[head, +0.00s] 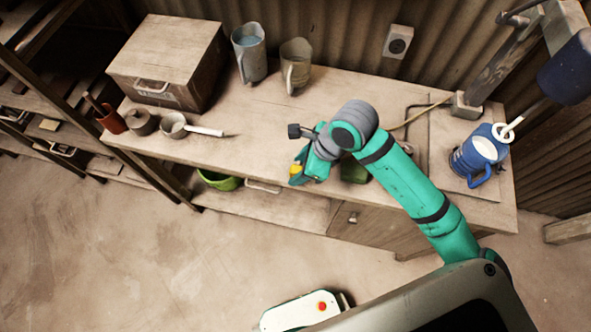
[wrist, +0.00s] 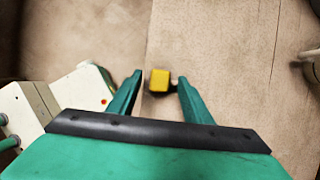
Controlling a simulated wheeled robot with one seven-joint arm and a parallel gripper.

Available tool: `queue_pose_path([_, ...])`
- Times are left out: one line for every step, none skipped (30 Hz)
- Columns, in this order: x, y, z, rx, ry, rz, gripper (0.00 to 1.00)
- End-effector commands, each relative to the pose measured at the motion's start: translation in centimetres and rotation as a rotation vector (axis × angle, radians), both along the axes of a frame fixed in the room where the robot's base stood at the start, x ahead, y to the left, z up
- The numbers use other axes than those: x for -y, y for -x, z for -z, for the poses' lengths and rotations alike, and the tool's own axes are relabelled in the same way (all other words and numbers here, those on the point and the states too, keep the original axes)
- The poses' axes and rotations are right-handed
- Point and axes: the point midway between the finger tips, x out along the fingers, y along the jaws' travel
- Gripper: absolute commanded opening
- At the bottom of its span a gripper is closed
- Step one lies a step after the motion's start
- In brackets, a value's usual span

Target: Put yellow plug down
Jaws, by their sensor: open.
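The yellow plug (wrist: 160,81) lies between the two fingertips of my gripper (wrist: 158,82) in the wrist view, with a gap on the left side; a dark part shows at its right. My gripper is open. I cannot tell whether the plug rests on the bench, as my arm hides part of that spot.
A wall socket (head: 398,42) is on the corrugated wall. A blue jug (head: 470,165) stands at the right, under a press. Two pitchers, a wooden box (head: 165,60), a small pan (head: 174,126) and a red cup (head: 112,120) stand at the left. The bench between them is clear.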

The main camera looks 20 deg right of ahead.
Motion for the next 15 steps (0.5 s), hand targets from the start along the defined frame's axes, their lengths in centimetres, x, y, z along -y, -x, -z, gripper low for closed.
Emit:
queue_pose_path([-0.18,-0.08,0.42,-0.001,-0.003,0.0,0.45])
queue_pose_path([-0.24,-0.11,0.61,-0.001,-0.003,0.0,0.45])
queue_pose_path([-0.28,-0.17,0.81,-0.001,-0.002,0.001,0.45])
queue_pose_path([-0.3,-0.19,0.9,-0.001,0.0,0.002,0.45])
queue_pose_path([-0.32,-0.2,0.98,0.0,0.0,0.001,0.45])
queue_pose_path([-0.33,-0.21,1.05,-0.001,0.001,0.001,0.45])
queue_pose_path([-0.33,-0.2,1.07,-0.001,0.001,0.001,0.45])
queue_pose_path([-0.33,-0.21,1.08,-0.001,0.001,0.001,0.45])
queue_pose_path([-0.32,-0.21,1.09,-0.001,0.001,0.001,0.45])
queue_pose_path([-0.32,-0.21,1.08,-0.001,0.001,0.001,0.45])
queue_pose_path([-0.32,-0.21,1.08,-0.001,0.001,0.001,0.45])
queue_pose_path([-0.33,-0.21,1.07,-0.001,0.001,0.001,0.45])
queue_pose_path([-0.33,-0.21,1.07,-0.001,0.001,0.001,0.43])
queue_pose_path([-0.33,-0.21,1.06,-0.001,0.001,0.001,0.36])
queue_pose_path([-0.33,-0.21,1.06,-0.001,0.001,0.001,0.26])
